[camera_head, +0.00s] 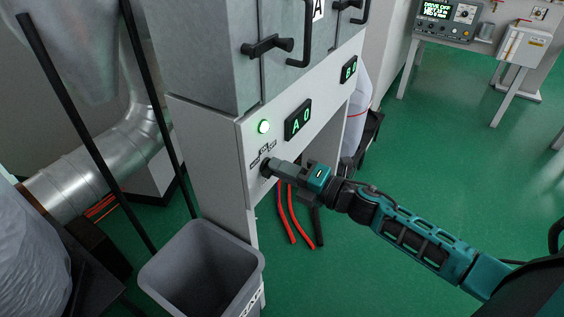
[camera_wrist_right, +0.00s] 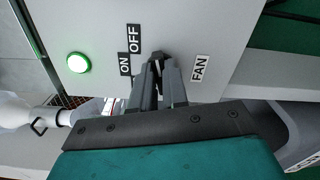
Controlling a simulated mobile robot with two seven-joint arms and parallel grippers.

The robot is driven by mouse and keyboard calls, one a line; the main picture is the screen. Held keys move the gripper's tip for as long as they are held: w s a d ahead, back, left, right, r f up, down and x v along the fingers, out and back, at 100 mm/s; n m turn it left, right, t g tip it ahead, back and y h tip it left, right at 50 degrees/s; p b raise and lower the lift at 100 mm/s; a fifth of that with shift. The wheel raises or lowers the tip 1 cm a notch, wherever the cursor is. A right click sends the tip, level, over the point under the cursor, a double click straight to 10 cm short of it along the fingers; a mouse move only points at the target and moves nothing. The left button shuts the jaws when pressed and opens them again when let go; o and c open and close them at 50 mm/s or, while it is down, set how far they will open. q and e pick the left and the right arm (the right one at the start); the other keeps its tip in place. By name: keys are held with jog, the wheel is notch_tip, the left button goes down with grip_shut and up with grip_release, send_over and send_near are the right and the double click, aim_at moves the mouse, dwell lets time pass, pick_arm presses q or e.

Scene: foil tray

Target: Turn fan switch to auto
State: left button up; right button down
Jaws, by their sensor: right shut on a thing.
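The fan switch (camera_head: 264,168) is a small dark knob on the grey front panel of a cabinet. My right gripper (camera_head: 270,168) reaches it from the right and is shut on it. In the right wrist view the two fingers (camera_wrist_right: 158,72) meet the panel at the knob, which they mostly hide. An ON label (camera_wrist_right: 125,64) and an OFF label (camera_wrist_right: 134,39) sit left of the fingers, and a FAN label (camera_wrist_right: 200,68) sits to their right. I see no AUTO label, and the knob's exact pointing is hidden. My left gripper is out of view.
A lit green lamp (camera_head: 263,127) and the displays A0 (camera_head: 298,120) and B0 (camera_head: 348,69) are on the panel. Black door handles (camera_head: 268,46) stick out above. A grey bin (camera_head: 203,262) stands below left. Red hoses (camera_head: 287,215) hang under the panel. The green floor at right is open.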

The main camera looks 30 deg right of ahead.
pick_arm(q)
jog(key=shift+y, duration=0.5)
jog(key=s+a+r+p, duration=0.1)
jog(key=p, duration=0.2)
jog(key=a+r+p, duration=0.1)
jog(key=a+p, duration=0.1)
jog(key=p, duration=0.1)
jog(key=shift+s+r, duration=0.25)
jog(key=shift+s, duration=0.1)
pick_arm(e)
jog(key=m, duration=1.1)
jog(key=shift+f+m, duration=0.2)
jog(key=shift+m, duration=0.2)
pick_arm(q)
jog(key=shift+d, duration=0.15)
pick_arm(e)
jog(key=shift+a, duration=0.1)
jog(key=c, duration=1.1)
grip_release()
jog(key=shift+c, duration=0.2)
